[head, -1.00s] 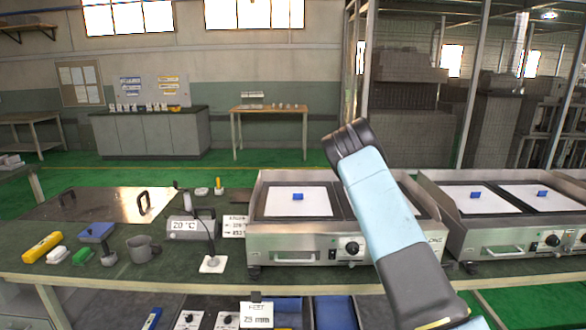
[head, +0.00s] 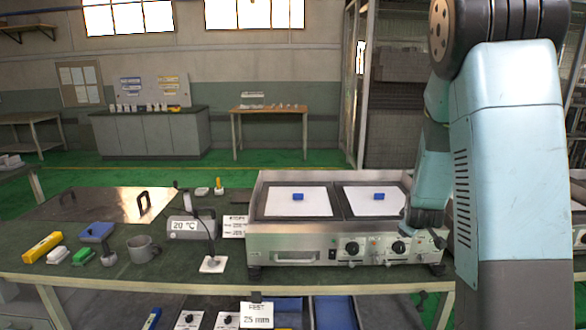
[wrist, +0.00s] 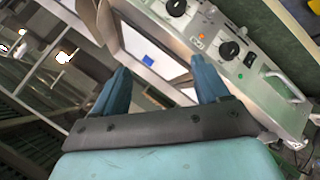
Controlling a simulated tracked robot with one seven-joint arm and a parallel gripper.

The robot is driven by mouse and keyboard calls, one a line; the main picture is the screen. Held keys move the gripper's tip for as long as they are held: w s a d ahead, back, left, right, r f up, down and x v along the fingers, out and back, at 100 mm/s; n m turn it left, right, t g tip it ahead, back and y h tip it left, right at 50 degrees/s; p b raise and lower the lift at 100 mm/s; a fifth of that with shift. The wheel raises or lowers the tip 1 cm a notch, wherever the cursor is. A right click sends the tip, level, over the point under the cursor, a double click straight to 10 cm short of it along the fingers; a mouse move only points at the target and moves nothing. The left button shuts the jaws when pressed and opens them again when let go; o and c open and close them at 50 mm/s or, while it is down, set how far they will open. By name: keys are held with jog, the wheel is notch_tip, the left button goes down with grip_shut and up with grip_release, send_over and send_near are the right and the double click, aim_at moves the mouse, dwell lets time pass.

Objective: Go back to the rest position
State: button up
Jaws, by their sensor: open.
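My gripper (wrist: 160,76) shows in the wrist view with its two blue fingers spread apart and nothing between them. Beyond the fingers is the two-plate heating unit, with its steel front panel (wrist: 262,92), its knobs and a blue block (wrist: 148,60) on a white sheet. In the head view my arm stands large at the right, and its lower part comes down by the right front corner of the heating unit (head: 290,243). The unit carries a blue block on the left sheet (head: 298,197) and another on the right sheet (head: 379,196). I cannot make out the fingertips in the head view.
On the bench left of the unit are a temperature display (head: 186,226), a stand with a white base (head: 213,264), a grey mug (head: 142,249), a yellow tool (head: 42,247) and a steel plate (head: 110,206). My arm hides most of what stands to the right.

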jog(key=s+a+r+m+g+y, duration=0.1)
jog(key=s+a+r+m+y, duration=0.3)
jog(key=s+r, duration=0.6)
jog(key=s+a+r+m+g, duration=0.1)
jog(key=s+a+r+g, duration=0.1)
jog(key=s+a+r, duration=0.8)
jog(key=s+d+m+g, duration=0.1)
jog(key=s+m, duration=0.1)
jog(key=s, duration=1.1)
jog(key=shift+s+r+h, duration=0.3)
jog(key=shift+s+r, duration=0.1)
